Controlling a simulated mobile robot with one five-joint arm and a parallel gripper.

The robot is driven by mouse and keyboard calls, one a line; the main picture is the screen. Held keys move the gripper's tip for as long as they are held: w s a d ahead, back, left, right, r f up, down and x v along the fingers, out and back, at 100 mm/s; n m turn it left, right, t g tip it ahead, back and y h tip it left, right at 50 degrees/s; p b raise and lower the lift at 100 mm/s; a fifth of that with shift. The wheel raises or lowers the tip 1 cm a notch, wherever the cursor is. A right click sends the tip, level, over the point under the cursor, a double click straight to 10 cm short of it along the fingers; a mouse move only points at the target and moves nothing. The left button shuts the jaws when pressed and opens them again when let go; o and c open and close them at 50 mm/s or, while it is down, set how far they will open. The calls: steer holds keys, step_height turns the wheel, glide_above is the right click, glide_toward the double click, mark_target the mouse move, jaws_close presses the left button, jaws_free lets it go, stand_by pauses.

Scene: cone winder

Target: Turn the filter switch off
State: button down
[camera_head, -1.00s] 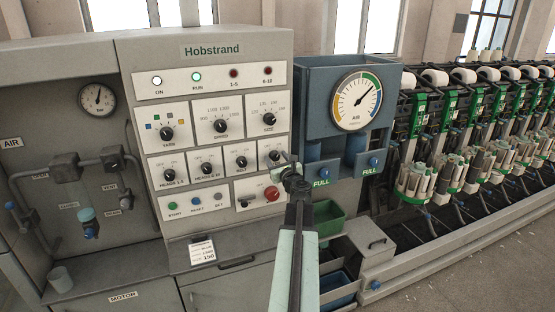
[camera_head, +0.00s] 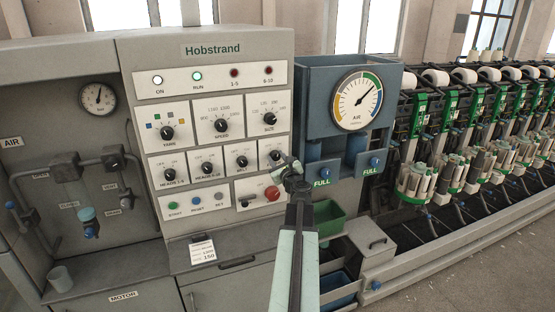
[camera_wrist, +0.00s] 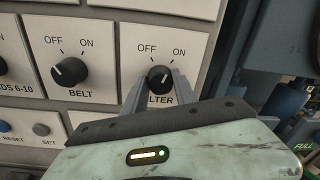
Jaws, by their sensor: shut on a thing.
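The filter switch (camera_wrist: 160,78) is a round black knob on a white plate, with OFF at its upper left and ON at its upper right. In the head view the filter switch (camera_head: 275,155) is at the right end of the lower knob row, just left of my gripper (camera_head: 288,164). In the wrist view my gripper (camera_wrist: 158,88) has its two fingers on either side of the knob and is shut on it. The fingers hide the knob's lower part and some of the FILTER label. I cannot tell for sure which way its pointer faces.
The belt knob (camera_wrist: 69,73) is left of the filter switch, its pointer toward OFF. A red button (camera_head: 272,193) sits below on the panel. The blue-grey air gauge cabinet (camera_head: 312,90) stands to the right. A green bin (camera_head: 328,217) is below it.

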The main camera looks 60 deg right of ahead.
steer(key=n, duration=0.5)
steer(key=shift+s+f+n, duration=0.1)
steer(key=shift+n, duration=0.2)
steer(key=shift+n+b, duration=0.4)
steer(key=shift+n, duration=1.8)
steer(key=c, duration=1)
jaws_free()
steer(key=v, duration=0.7)
steer(key=shift+s+a, duration=0.2)
steer(key=shift+s, duration=0.2)
steer(key=shift+f, duration=0.15)
